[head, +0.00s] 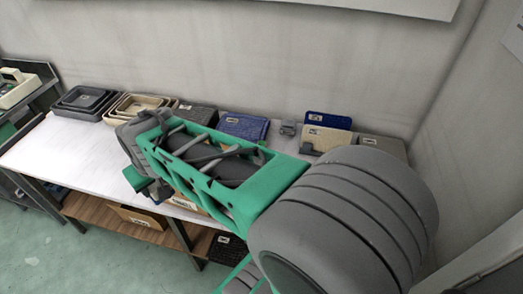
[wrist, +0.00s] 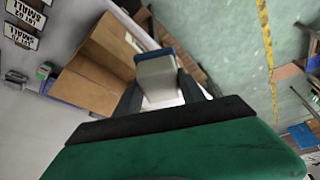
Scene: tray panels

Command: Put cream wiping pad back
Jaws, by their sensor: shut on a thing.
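The wiping pad (wrist: 158,76) shows in the wrist view as a pale cream block with a blue edge at its far end. My gripper (wrist: 160,88) is shut on it, with a dark finger on each side. In the head view my gripper (head: 143,182) is above the front edge of the white table (head: 60,150), left of centre. My green and grey arm hides most of it, and I cannot make out the held pad there.
Along the wall stand dark grey trays (head: 84,100), cream trays (head: 137,105), a blue item (head: 243,125), and upright blue (head: 328,121) and beige (head: 326,139) panels. A cardboard box (head: 140,217) sits on the lower shelf. The table's left front is clear.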

